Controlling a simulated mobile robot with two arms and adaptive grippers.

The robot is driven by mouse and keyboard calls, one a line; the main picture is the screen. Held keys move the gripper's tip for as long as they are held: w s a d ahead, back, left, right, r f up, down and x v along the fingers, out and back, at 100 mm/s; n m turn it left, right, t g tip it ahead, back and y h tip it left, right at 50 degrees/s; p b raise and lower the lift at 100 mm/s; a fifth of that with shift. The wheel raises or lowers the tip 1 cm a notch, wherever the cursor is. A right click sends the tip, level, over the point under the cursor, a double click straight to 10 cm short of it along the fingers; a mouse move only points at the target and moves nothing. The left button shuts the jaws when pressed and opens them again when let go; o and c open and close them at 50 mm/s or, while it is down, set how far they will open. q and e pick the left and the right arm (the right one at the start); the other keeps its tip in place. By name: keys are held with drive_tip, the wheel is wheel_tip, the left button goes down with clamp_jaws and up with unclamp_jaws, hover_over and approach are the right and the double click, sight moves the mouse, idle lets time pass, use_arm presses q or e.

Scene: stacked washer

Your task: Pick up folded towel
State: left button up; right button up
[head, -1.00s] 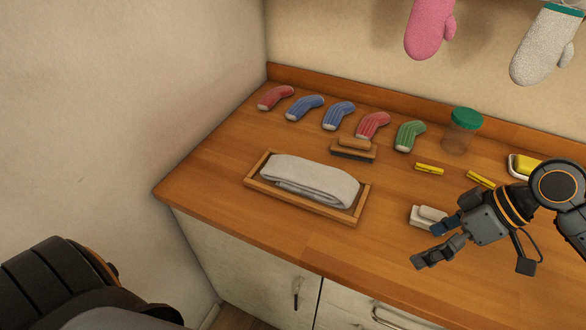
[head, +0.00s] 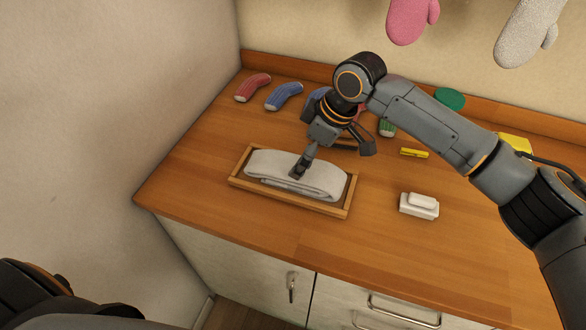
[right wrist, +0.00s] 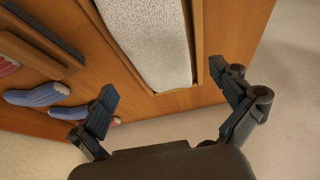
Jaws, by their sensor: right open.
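A folded grey-white towel (head: 275,172) lies in a shallow wooden tray (head: 330,209) on the wooden counter. My right gripper (head: 301,167) is over the towel in the head view, pointing down, with its arm reaching in from the right. In the right wrist view the gripper (right wrist: 172,98) is open and empty. The towel (right wrist: 155,45) and the tray edge show between and beyond its fingers. I cannot tell whether a finger touches the towel. Of my left arm only dark links show at the lower left; its gripper is not in view.
My right arm partly hides more socks, a brush and a green-lidded jar (head: 450,98). A white soap-like block (head: 419,205) and a yellow clip (head: 414,153) lie right of the tray. Mitts (head: 412,20) hang above.

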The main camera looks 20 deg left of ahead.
drive_tip(key=shift+d+p+x, duration=0.2)
drive_tip(key=shift+p+x, duration=0.45)
drive_tip(key=shift+x, duration=2.2)
drive_tip(key=shift+s+f, duration=0.1)
drive_tip(key=shift+s, duration=0.1)
drive_tip(key=c, duration=1.2)
drive_tip(key=shift+o, duration=0.2)
